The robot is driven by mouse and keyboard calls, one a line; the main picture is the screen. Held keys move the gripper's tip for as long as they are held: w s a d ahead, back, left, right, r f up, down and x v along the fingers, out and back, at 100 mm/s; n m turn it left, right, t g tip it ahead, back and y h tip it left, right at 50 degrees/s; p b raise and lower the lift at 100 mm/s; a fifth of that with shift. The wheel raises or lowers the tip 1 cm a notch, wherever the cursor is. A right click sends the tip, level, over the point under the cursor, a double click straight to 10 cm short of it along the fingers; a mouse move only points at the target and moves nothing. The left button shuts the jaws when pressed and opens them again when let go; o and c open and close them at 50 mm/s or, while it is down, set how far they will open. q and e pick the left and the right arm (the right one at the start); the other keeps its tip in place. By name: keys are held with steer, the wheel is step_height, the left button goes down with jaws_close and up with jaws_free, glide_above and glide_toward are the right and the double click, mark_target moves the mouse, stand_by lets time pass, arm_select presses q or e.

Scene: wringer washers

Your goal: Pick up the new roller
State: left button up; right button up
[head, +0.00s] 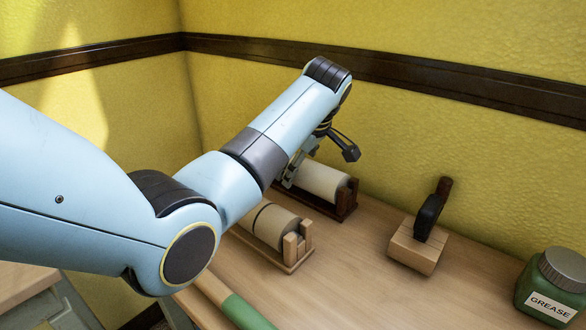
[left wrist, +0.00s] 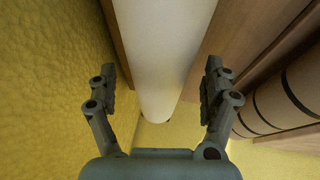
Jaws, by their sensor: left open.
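A smooth cream roller (head: 324,181), which looks like the new one, lies in a dark wooden cradle (head: 347,203) at the back of the bench by the wall. My left gripper (head: 320,168) is open at this roller, pointing down. In the left wrist view the pale roller (left wrist: 160,60) runs between the two spread fingers of the gripper (left wrist: 158,88), with gaps on both sides. Its left part is hidden by my arm in the head view. I see no contact. My right gripper is not in view.
A second roller (head: 272,224) with dark bands lies in a light wooden cradle (head: 293,254) in front. To the right stand a wooden block with a dark-handled tool (head: 428,218) and a green grease jar (head: 552,285). A green-and-wood bar (head: 240,310) lies at the front edge. Mid-bench is clear.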

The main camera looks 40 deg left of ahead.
arm_select(q)
steer(key=x, duration=0.2)
steer(key=shift+w+a+f, duration=0.1)
steer(key=shift+a+f, duration=0.15)
steer(key=shift+f, duration=0.1)
steer(key=shift+r, duration=0.1)
jaws_close()
